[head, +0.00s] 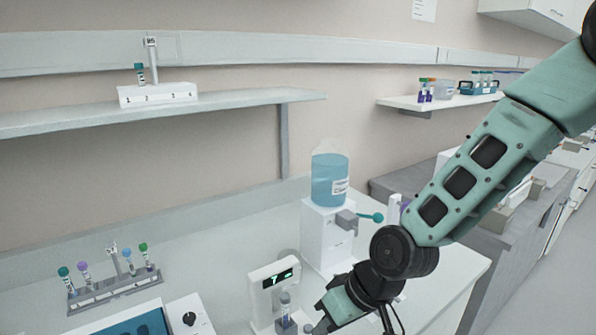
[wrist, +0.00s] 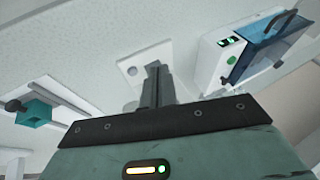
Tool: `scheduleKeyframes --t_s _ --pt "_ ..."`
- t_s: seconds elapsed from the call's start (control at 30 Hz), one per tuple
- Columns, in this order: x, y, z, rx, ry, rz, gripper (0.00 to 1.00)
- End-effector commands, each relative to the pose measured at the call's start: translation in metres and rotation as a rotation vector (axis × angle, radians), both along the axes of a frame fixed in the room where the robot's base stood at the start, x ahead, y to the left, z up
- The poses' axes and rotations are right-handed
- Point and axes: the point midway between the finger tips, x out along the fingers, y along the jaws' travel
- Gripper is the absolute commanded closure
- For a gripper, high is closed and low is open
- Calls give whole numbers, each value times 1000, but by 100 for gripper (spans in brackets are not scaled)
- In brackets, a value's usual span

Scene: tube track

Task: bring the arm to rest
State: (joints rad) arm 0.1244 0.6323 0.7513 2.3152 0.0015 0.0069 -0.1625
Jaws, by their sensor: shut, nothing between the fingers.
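My green arm (head: 480,170) reaches in from the upper right of the head view and slopes down to the bench. My gripper (head: 322,326) is low in the head view, beside a small white device with a lit display (head: 273,282). Its fingertips are at the picture's lower edge and hard to make out there. In the wrist view the dark fingers (wrist: 156,82) are together with nothing between them. I cannot tell how far the fingertips are from the bench.
A tube (head: 285,305) stands at the display device, close to my gripper. A dispenser with a blue bottle (head: 330,180) stands behind. A tube rack (head: 115,287) and a blue-lidded machine (head: 135,325) are at left. Shelves (head: 230,98) run along the wall.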

Motion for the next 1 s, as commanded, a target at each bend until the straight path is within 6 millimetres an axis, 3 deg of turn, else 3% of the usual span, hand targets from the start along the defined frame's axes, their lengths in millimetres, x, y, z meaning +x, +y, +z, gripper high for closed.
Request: scheduleKeyframes --t_s 0.2,0.5,0.7,1.0 --pt "-64 -32 38 -246 25 84 100" --pt "-140 -78 93 -431 56 77 100" --pt "-162 -92 107 -462 75 66 100" --pt "-164 -94 108 -465 78 64 100"
